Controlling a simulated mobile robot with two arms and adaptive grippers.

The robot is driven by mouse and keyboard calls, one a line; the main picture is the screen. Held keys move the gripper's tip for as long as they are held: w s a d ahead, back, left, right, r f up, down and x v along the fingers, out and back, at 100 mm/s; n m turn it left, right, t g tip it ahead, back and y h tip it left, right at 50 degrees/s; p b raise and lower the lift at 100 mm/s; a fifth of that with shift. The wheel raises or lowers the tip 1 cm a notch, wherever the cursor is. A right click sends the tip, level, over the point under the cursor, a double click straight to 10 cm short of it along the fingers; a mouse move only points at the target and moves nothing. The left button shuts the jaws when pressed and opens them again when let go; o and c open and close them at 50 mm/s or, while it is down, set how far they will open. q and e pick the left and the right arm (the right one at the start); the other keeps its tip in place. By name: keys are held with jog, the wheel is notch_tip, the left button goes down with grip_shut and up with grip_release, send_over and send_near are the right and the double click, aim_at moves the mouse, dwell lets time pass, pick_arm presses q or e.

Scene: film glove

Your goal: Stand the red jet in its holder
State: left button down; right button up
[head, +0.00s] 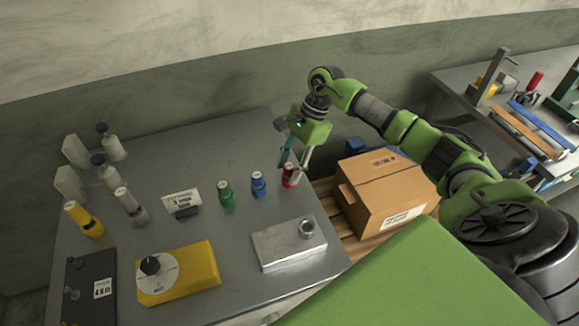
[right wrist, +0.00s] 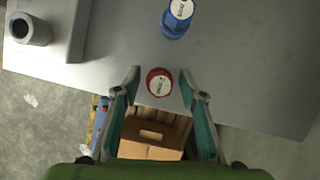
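The red jet (head: 289,176) stands upright near the right edge of the grey metal table. In the right wrist view, the red jet (right wrist: 159,82) shows from above with a white label on its top. My right gripper (head: 293,160) is open. In the right wrist view its fingertips (right wrist: 160,78) are on either side of the red jet, with a gap at each side. A pale metal block with a raised round socket (head: 306,228), likely the holder, lies at the front right of the table. The socket (right wrist: 30,28) also shows in the right wrist view. My left gripper is not in view.
A blue jet (head: 258,184) and a green jet (head: 226,195) stand left of the red one. A small sign (head: 182,202) and a yellow dial box (head: 178,273) are further left. A cardboard box (head: 388,196) sits beyond the table's right edge.

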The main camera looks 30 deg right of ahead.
jog(key=shift+r, duration=0.2)
jog(key=b+v, duration=0.4)
jog(key=v, duration=0.8)
jog(key=shift+f, duration=0.1)
